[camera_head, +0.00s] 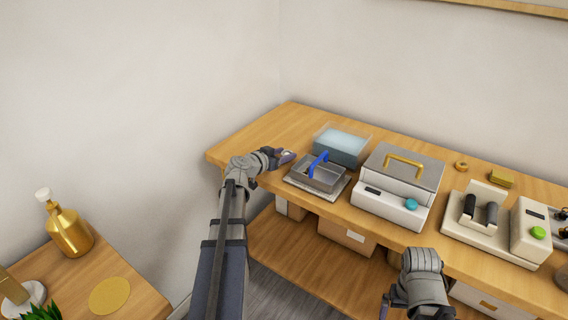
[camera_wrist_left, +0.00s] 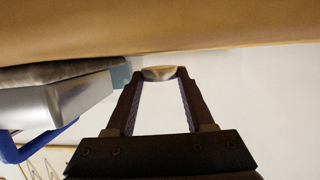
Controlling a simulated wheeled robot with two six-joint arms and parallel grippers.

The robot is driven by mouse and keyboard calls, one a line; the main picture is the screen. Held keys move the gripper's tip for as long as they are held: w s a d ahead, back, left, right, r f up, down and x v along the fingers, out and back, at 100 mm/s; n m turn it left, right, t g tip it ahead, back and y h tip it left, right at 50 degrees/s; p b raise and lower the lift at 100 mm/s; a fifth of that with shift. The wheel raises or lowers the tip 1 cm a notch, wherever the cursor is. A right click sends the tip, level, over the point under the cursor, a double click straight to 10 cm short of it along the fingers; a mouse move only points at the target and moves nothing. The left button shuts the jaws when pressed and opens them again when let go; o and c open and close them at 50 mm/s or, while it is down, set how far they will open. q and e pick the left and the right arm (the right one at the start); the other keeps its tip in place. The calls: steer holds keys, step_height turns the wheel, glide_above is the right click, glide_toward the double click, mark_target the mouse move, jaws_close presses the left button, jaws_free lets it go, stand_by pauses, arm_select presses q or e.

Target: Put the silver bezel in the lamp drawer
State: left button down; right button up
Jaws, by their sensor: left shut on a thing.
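My left gripper (camera_head: 284,157) is shut on the silver bezel (camera_wrist_left: 160,73), a small rounded silvery piece between its fingertips in the left wrist view. In the head view the bezel is a tiny pale spot at the fingertips, close to the left part of the wooden counter. Whether it touches the counter is unclear. A white device (camera_head: 390,205) with a grey lid, gold handle and teal knob stands right of the gripper. I cannot tell for sure which thing is the lamp drawer. My right gripper (camera_head: 385,302) is low in the head view, its fingers barely visible.
A grey tray with a blue handle (camera_head: 318,165) sits just right of my left gripper, with a clear bluish tub (camera_head: 341,145) behind it. A cream device with a green button (camera_head: 538,233) stands farther right. The counter's far left (camera_head: 245,140) is clear.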

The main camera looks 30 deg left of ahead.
arm_select(q)
steer(key=shift+f, duration=0.75)
arm_select(e)
steer(key=shift+f, duration=0.75)
arm_select(q)
steer(key=shift+b, duration=0.3)
steer(key=shift+f, duration=0.25)
steer(key=shift+c, duration=1.4)
jaws_free()
steer(key=shift+r, duration=0.1)
arm_select(e)
steer(key=shift+f, duration=0.1)
arm_select(q)
steer(key=shift+r, duration=0.2)
steer(key=p+v, duration=0.3)
steer(key=v, duration=0.8)
steer(key=shift+s, duration=0.1)
steer(key=shift+s+a+r+p, duration=0.1)
steer(key=shift+s+p, duration=0.25)
steer(key=shift+s, duration=0.05)
steer(key=shift+o, duration=0.4)
arm_select(e)
step_height(320, 180, up, 4)
steer(key=shift+f, duration=0.1)
